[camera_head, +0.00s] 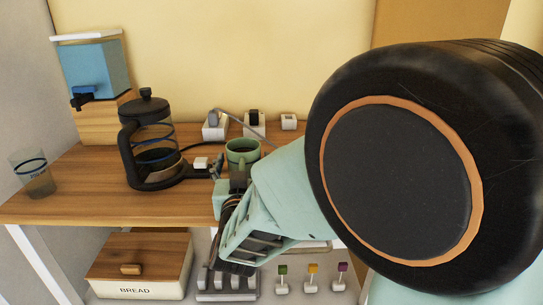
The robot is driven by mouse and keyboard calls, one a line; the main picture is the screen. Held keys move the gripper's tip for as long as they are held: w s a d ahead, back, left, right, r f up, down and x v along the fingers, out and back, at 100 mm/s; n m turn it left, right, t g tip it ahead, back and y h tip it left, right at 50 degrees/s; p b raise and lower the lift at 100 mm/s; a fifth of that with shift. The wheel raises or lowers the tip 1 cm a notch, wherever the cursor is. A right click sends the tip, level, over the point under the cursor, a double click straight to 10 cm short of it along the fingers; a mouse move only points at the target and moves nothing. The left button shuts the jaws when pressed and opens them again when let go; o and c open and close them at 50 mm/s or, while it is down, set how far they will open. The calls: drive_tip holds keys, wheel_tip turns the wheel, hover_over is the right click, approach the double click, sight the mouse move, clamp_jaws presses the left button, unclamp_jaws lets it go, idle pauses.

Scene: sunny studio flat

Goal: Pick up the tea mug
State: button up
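The tea mug (243,146) is green and stands upright on the wooden counter, right of the French press. Its rim and upper part show, with dark contents inside. My gripper (229,180) is at the counter's front edge, close in front of the mug, and covers the mug's lower part. I cannot tell whether the fingers touch the mug or how far apart they are, since my own wrist and arm hide much of them.
A French press (152,143) stands left of the mug. A glass (35,176) is at the far left, near a blue dispenser (92,68). Sockets with cords (254,124) are behind the mug. A bread box (138,265) sits on the shelf below. Bare counter (100,208) lies at front left.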

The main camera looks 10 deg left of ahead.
drive_tip(key=c, duration=1.5)
drive_tip(key=shift+r, duration=0.1)
drive_tip(key=shift+c, duration=0.3)
drive_tip(key=shift+r, duration=0.1)
